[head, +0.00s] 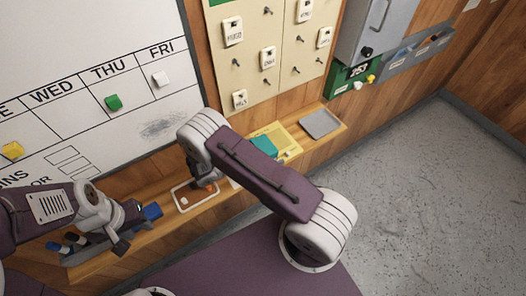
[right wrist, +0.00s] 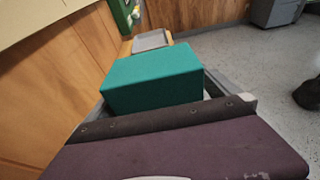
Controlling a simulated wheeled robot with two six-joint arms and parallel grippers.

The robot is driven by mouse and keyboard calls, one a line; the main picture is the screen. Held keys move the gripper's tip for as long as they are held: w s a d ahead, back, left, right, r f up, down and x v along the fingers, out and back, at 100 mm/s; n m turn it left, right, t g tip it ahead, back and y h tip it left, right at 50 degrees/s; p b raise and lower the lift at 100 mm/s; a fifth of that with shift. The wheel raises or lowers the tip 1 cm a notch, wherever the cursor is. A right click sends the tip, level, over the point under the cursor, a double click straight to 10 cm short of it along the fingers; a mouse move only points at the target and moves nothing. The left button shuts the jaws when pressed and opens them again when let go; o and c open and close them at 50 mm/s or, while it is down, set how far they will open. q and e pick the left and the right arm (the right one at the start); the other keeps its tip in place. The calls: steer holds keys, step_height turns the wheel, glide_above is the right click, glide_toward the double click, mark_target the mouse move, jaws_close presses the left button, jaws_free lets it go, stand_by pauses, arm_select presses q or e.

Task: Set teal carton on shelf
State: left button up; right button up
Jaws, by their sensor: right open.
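The teal carton (head: 264,146) is at the wooden wall ledge (head: 160,222) in the head view, beside a yellow tray-like item (head: 288,146) and partly hidden by my right arm. In the right wrist view the teal carton (right wrist: 152,78) stands large and close ahead, with grey parts near both its sides. My right gripper (head: 205,180) is open, mostly hidden under its arm. I cannot tell whether it touches the carton. My left gripper (head: 130,228) is over the ledge at the left, near a blue item (head: 152,212); its jaw state is unclear.
A grey tray (head: 320,123) lies at the ledge's right end. A white-rimmed tray (head: 181,205) lies left of the carton. A whiteboard (head: 70,70) and a pegboard with tags (head: 270,50) hang above. The grey floor (head: 420,190) at the right is clear.

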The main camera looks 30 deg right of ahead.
mark_target(264, 146)
steer(key=shift+d+f, duration=0.15)
steer(key=shift+d, duration=0.35)
steer(key=shift+w+d+f, duration=0.15)
steer(key=shift+w, duration=0.05)
steer(key=shift+s, duration=0.1)
steer(key=c, duration=1.3)
steer(key=shift+c, duration=1.3)
steer(key=shift+r, duration=0.6)
step_height(264, 146, up, 3)
steer(key=shift+s+r+b, duration=0.1)
steer(key=shift+r+b, duration=0.05)
steer(key=shift+b, duration=0.35)
steer(key=s+d+r, duration=0.2)
steer(key=s+r, duration=0.1)
steer(key=s, duration=0.2)
steer(key=s+d+r+b, duration=0.1)
steer(key=s+d+r, duration=0.1)
steer(key=s, duration=0.3)
steer(key=shift+s+d+r, duration=0.25)
steer(key=shift+r, duration=0.55)
